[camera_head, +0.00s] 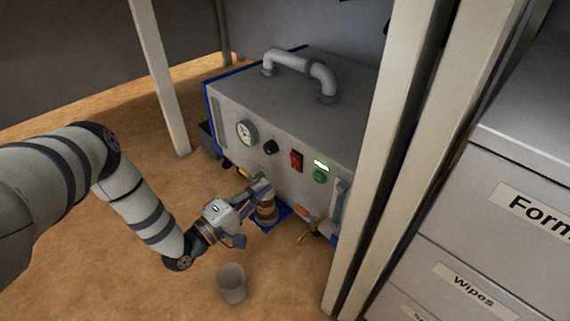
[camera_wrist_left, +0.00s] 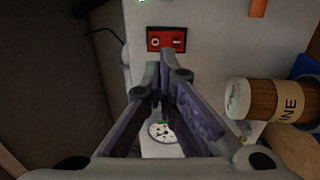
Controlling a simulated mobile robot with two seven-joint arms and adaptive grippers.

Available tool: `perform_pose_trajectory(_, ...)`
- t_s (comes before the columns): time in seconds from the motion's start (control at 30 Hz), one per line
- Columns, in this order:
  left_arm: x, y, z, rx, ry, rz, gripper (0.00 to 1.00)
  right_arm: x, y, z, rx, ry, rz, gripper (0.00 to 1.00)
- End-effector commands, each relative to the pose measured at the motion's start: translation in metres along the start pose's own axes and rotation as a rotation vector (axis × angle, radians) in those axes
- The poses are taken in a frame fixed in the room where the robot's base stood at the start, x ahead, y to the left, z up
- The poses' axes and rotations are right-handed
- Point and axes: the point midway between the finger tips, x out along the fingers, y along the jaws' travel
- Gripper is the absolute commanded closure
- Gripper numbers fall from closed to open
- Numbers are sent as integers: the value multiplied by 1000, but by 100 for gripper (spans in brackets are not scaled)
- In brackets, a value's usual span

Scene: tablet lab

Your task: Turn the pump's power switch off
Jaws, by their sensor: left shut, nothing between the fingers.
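The pump (camera_head: 300,110) is a grey box with blue edges and a pipe-like handle on top. Its red power switch (camera_head: 296,161) is on the front panel, right of a black knob (camera_head: 270,147) and a round gauge (camera_head: 246,132). A green button (camera_head: 320,177) and a lit display (camera_head: 321,165) are to its right. In the left wrist view the switch (camera_wrist_left: 167,39) shows a ring mark and a bar mark; I cannot tell which side is pressed. My left gripper (camera_head: 264,184) is shut and empty, low before the panel, its tips (camera_wrist_left: 165,70) pointing near the switch.
A brown labelled jar (camera_wrist_left: 280,101) stands on a blue mat close beside my left gripper. A grey cup (camera_head: 232,283) is on the floor in front. A tap with orange and yellow parts (camera_head: 307,224) is at the pump's lower right. Pale posts (camera_head: 385,150) rise at right, beside labelled drawers (camera_head: 490,220).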

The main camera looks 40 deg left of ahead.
Motion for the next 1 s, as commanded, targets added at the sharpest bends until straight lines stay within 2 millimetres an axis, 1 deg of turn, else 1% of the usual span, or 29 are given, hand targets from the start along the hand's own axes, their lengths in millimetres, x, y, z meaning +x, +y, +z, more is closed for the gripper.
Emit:
perform_pose_trajectory(0.03, 11, -1, 0, 1, 0, 3, 100, 2, 0, -3, -1, -1, 0, 60)
perform_pose_trajectory(0.2, 47, -1, 0, 0, 0, 3, 100, 6, -2, -10, -3, -3, -1, 60)
perform_pose_trajectory(0.3, 63, -1, 0, 1, 0, 3, 100, 8, -2, -13, -5, -2, -2, 60)
perform_pose_trajectory(0.4, 74, -1, 0, 1, 0, 1, 100, 9, -3, -16, -7, -1, -2, 60)
perform_pose_trajectory(0.53, 81, 0, 0, 1, 0, 0, 100, 9, -3, -16, -7, 0, -2, 60)
perform_pose_trajectory(0.83, 81, 0, 0, 1, 0, -2, 100, 9, -3, -16, -7, 0, -2, 60)
perform_pose_trajectory(0.9, 82, 0, 0, 1, -1, -27, 100, 7, -3, -12, -6, -2, -2, 60)
perform_pose_trajectory(1.0, 87, 5, 0, 2, 0, -106, 100, -1, -1, 1, -2, 2, -1, 60)
